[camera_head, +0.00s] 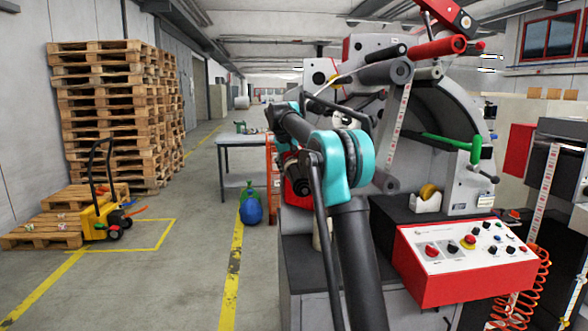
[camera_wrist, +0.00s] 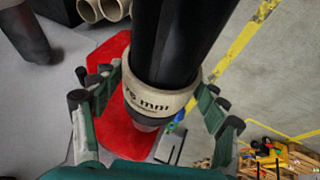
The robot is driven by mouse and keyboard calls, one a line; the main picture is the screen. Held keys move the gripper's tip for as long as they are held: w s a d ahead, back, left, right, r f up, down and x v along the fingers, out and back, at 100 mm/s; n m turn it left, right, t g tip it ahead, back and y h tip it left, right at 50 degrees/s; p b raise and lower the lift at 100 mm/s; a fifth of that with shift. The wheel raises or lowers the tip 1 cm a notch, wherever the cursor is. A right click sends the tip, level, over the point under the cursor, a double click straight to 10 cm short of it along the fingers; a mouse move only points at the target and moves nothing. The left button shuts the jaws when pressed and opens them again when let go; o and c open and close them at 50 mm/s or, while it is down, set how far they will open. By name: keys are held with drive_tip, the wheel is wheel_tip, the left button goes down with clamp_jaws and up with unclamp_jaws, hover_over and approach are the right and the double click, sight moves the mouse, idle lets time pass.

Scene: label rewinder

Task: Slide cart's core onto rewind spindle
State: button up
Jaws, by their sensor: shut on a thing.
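My gripper (camera_wrist: 155,103) is shut on a beige cardboard core (camera_wrist: 168,100) marked "76 mm" in the wrist view, with a green finger on each side. A thick black cylinder (camera_wrist: 182,38), which looks like the rewind spindle, comes down from the top edge, and the core's upper rim sits around it. I cannot tell how far it reaches inside the core.
More beige tubes (camera_wrist: 108,8) lie at the top left of the wrist view. A red surface (camera_wrist: 110,122) is below the core.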

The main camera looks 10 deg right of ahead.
drive_tip(key=shift+w, duration=0.1)
drive_tip(key=o, duration=1.2)
drive_tip(key=shift+a+r, duration=0.35)
drive_tip(key=shift+r, duration=0.75)
drive_tip(key=shift+a+r, duration=0.4)
drive_tip(key=shift+r, duration=0.75)
drive_tip(key=shift+a+r, duration=0.35)
drive_tip(key=shift+r, duration=0.75)
